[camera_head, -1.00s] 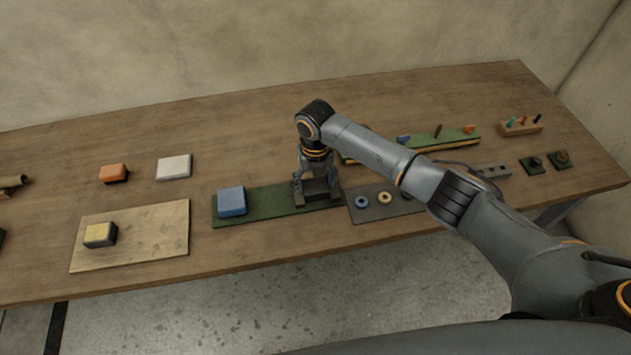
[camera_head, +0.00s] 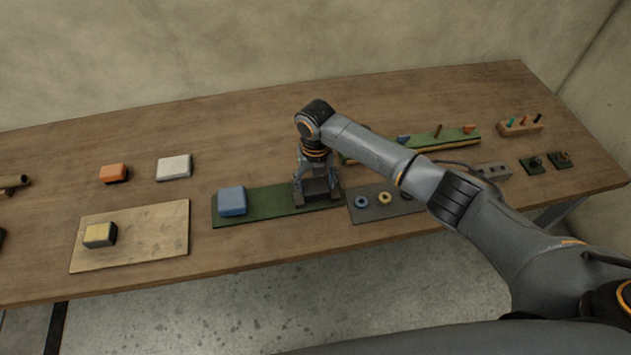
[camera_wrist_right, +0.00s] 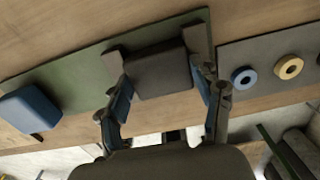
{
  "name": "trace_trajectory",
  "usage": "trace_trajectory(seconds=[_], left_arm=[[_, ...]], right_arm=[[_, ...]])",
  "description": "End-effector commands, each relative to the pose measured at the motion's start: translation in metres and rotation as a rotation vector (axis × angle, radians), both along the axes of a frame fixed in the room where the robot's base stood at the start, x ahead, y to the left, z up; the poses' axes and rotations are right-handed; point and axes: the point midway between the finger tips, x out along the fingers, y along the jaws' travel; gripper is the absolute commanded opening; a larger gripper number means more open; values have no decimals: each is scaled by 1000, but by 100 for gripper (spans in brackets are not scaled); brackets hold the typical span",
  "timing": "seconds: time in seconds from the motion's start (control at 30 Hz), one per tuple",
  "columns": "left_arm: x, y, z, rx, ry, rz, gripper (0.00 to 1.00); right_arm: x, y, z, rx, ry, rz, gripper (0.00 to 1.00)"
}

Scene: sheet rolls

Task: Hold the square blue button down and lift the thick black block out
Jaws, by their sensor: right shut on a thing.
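The square blue button (camera_head: 232,201) sits at the left end of a green base plate (camera_head: 262,205). It also shows at the left in the right wrist view (camera_wrist_right: 30,108), with nothing touching it. My right gripper (camera_head: 316,188) points down over the right end of the plate. It is shut on the thick black block (camera_wrist_right: 160,74), with one finger on either side. The block sits between two dark upright side pieces on the plate; whether it is raised at all I cannot tell. My left gripper is not in view.
A grey board with blue and yellow rings (camera_head: 385,198) lies close on the right. A wooden board with a yellow-topped block (camera_head: 100,235) lies on the left. Orange (camera_head: 114,172) and white (camera_head: 174,167) blocks stand behind. Another green strip (camera_head: 440,138) lies behind my right arm.

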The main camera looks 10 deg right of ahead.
Motion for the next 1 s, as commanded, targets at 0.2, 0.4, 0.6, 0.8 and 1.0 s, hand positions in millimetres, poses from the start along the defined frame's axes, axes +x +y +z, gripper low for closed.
trace_trajectory(seconds=[0.2,0.4,0.6,0.8,1.0], left_arm=[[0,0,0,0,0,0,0],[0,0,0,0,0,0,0],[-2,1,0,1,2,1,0],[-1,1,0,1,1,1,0],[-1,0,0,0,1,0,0]], right_arm=[[-1,0,-1,-1,2,0,92],[0,0,0,0,1,0,92],[1,0,7,1,-2,0,92],[1,0,43,2,-4,0,92],[1,0,85,0,-4,0,92]])
